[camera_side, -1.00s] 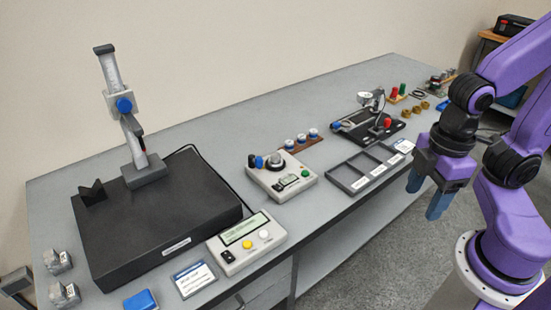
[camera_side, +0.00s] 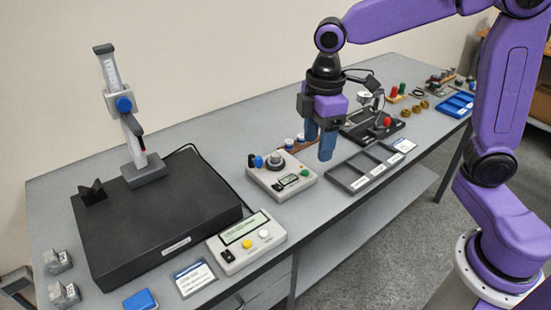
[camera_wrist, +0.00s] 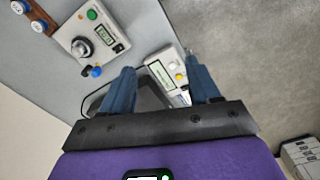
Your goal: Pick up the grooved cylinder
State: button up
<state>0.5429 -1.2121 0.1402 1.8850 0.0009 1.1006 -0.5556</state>
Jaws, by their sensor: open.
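I cannot tell for sure which piece is the grooved cylinder. A short grey round piece (camera_side: 275,157) stands on a light grey instrument (camera_side: 292,190), and it also shows in the wrist view (camera_wrist: 82,47). Several small brass pieces (camera_side: 421,106) lie farther right; grooves are too small to make out. My gripper (camera_side: 318,149) is open and empty, pointing down above the bench near the light grey instrument. In the wrist view its two blue fingers (camera_wrist: 160,66) are spread apart, with a console (camera_wrist: 168,78) and a black plate beyond them.
A brown rack (camera_side: 318,138) with blue-and-white pieces is partly behind my gripper. A grey divided tray (camera_side: 352,185) lies along the front edge. A black granite plate (camera_side: 150,240) with a tall stand (camera_side: 120,105) fills the left. Bare bench (camera_side: 190,137) lies behind.

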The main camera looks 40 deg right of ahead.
jog(key=w+d, duration=0.1)
jog(key=w, duration=1.1)
jog(key=n, duration=0.2)
send_over(275, 154)
jog(key=f, duration=1.3)
jog(key=shift+d+f, duration=0.25)
jog(key=shift+f, duration=0.05)
jog(key=shift+a+f, duration=0.15)
jog(key=shift+f, duration=1.2)
jog(key=shift+a+f, duration=0.1)
jog(key=shift+f, duration=1.2)
grip_shut()
